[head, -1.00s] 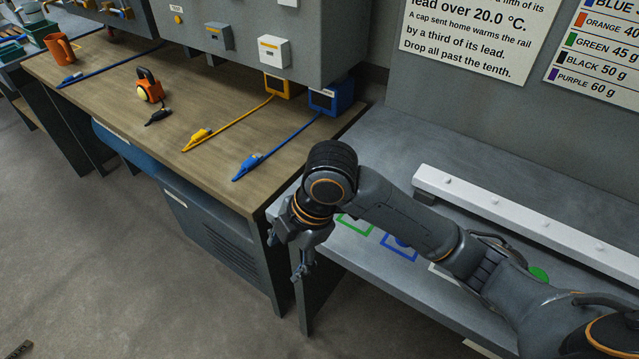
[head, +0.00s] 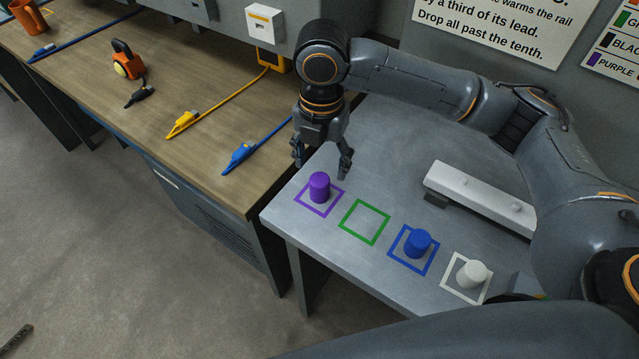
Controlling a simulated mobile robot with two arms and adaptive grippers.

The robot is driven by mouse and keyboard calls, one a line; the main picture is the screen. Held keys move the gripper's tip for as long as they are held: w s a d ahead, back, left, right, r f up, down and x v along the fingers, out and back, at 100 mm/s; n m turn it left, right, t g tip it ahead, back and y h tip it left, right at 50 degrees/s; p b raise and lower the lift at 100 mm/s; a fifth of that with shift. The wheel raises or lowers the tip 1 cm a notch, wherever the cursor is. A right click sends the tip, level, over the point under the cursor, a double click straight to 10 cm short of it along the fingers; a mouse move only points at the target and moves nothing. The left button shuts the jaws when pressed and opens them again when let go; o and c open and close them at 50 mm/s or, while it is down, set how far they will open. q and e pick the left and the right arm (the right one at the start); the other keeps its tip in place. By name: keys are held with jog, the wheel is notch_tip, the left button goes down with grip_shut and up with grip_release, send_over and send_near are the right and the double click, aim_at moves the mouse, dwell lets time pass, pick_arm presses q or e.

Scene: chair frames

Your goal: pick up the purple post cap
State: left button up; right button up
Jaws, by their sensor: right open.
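The purple post cap (head: 319,187) is a small upright cylinder. It stands inside a purple square outline (head: 326,211) near the left corner of the grey table (head: 370,125). My right gripper (head: 322,167) points down just behind and above the cap, with its fingers spread. It is open and empty, and looks apart from the cap. The exact height of the fingertips over the table is hard to tell. My left gripper is not in view.
A green outline (head: 364,222) is empty. A blue cap (head: 417,243) and a white cap (head: 471,274) stand in their outlines to the right. A white rail (head: 480,196) lies behind them. A wooden bench (head: 200,90) with a blue clip lead (head: 240,156) adjoins on the left.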

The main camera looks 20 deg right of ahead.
aim_at(320, 179)
jog(key=shift+w+d+f, duration=0.1)
jog(key=shift+w+f, duration=0.1)
jog(key=shift+f, duration=0.4)
jog(key=shift+w+d+f, duration=0.1)
jog(key=shift+w+f, duration=0.1)
jog(key=shift+f, duration=0.35)
notch_tip(320, 179, down, 2)
jog(key=shift+a+f+p, duration=0.15)
jog(key=shift+f+p, duration=0.05)
jog(key=shift+p, duration=0.3)
notch_tip(320, 179, down, 2)
jog(key=shift+f, duration=0.45)
jog(key=shift+c, duration=0.4)
jog(key=c, duration=1.1)
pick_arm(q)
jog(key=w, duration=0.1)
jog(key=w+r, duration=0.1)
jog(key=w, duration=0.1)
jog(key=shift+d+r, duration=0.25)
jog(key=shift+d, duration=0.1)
pick_arm(e)
jog(key=shift+c, duration=0.4)
jog(key=shift+r, duration=0.1)
